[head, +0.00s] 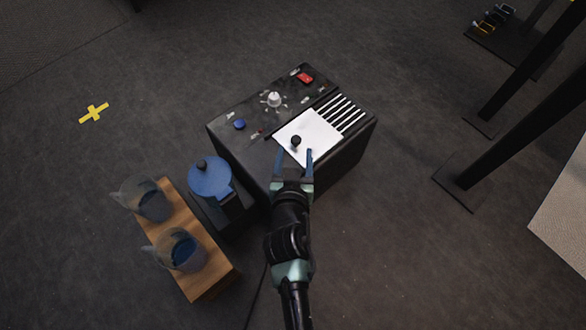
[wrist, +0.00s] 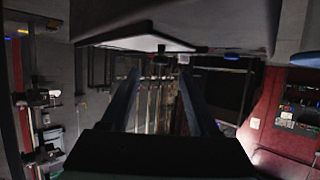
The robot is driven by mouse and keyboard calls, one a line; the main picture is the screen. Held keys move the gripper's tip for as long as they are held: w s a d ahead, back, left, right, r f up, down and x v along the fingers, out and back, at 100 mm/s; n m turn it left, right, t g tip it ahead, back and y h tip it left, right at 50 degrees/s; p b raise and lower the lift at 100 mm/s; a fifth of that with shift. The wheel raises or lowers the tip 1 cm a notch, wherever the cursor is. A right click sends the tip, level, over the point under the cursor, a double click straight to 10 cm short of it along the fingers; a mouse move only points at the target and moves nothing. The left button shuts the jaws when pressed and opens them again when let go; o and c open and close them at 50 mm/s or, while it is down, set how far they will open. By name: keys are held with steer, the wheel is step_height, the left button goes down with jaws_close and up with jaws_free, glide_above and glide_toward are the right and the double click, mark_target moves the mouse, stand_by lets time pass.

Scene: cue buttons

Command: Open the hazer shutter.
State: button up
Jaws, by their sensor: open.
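The hazer is a black box (head: 343,158) on the floor. Its shutter, a white plate (head: 318,132), lies on the top with several pale slots (head: 344,112) showing to its right. A small black knob (head: 296,141) stands on the plate near its left side. My gripper (head: 295,155) is open and empty at the plate's near edge, its fingers pointing toward the knob. In the wrist view the knob (wrist: 160,56) hangs below the pale plate (wrist: 138,43), roughly centred between and just beyond the open fingertips (wrist: 160,74). I cannot tell whether anything touches.
The hazer's top also carries a red switch (head: 305,77), a white dial (head: 274,99) and a blue button (head: 239,124). A blue-lidded container (head: 209,178) and a wooden board (head: 203,285) with two jugs stand at the near left. Black stands (head: 458,188) are at right.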

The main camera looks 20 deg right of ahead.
steer(key=p+v, duration=0.2)
steer(key=v, duration=0.6)
stand_by(0.4)
